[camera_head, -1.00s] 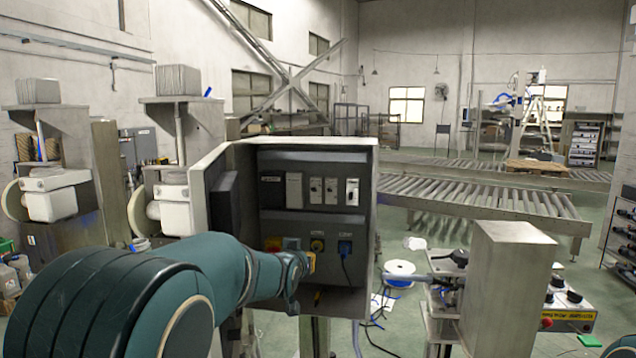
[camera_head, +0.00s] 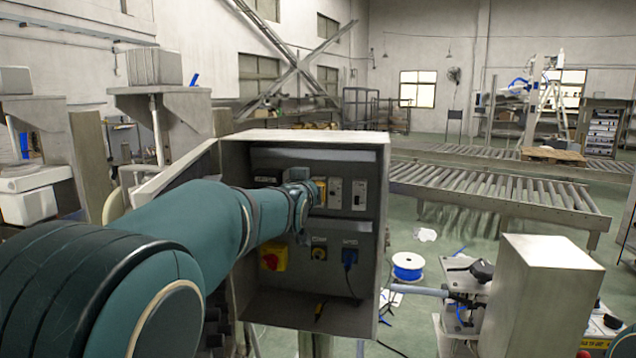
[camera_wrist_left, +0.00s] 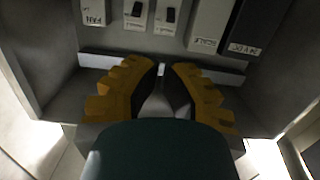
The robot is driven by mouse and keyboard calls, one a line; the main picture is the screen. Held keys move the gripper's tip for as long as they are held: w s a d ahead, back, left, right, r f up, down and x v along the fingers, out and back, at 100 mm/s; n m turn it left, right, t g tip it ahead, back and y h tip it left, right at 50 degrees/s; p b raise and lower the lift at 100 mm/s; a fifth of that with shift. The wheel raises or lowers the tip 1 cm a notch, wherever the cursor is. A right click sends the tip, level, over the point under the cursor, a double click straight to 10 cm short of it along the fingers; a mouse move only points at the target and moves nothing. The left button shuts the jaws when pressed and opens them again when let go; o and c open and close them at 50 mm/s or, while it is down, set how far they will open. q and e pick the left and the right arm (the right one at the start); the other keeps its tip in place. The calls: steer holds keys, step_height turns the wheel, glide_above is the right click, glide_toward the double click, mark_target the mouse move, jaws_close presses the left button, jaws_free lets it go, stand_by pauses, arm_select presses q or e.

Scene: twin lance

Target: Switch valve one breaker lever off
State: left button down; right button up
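The open grey breaker box (camera_head: 270,308) stands ahead of me. Its upper row holds a dark module and pale breaker modules; the right-hand ones are a lever module (camera_head: 335,193) and a wider one (camera_head: 358,195). In the left wrist view, which is upside down, two modules have dark levers (camera_wrist_left: 171,14) (camera_wrist_left: 136,9). One label there reads FAN; I cannot tell which module is valve one. My left gripper (camera_head: 318,192) is in front of the row, hiding its middle. In the wrist view its yellow fingers (camera_wrist_left: 163,72) show a narrow gap with nothing between, short of the levers.
The box walls surround the gripper's space. A bench fixture (camera_head: 467,285) and a grey block (camera_head: 545,290) stand at the right.

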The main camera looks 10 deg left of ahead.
arm_select(q)
steer(key=w+f+p, duration=0.1)
steer(key=w+p, duration=0.2)
steer(key=w, duration=0.7)
steer(key=shift+f, duration=0.2)
arm_select(e)
step_height(320, 180, up, 3)
steer(key=shift+w+r, duration=0.1)
arm_select(q)
steer(key=t+b, duration=0.1)
steer(key=b, duration=0.5)
steer(key=s+f+t+b, duration=0.1)
steer(key=t+b, duration=0.1)
steer(key=b, duration=0.4)
steer(key=f+t+b, duration=0.1)
steer(key=b, duration=0.4)
steer(key=shift+s+f+t+b, duration=0.15)
steer(key=shift+s+t+b, duration=0.15)
steer(key=shift+t+b, duration=0.1)
arm_select(e)
step_height(320, 180, down, 19)
steer(key=s, duration=0.1)
steer(key=shift+s+a+r+g, duration=0.15)
steer(key=shift+s+a+g, duration=0.05)
steer(key=shift+a+g, duration=0.1)
arm_select(q)
steer(key=shift+s, duration=0.1)
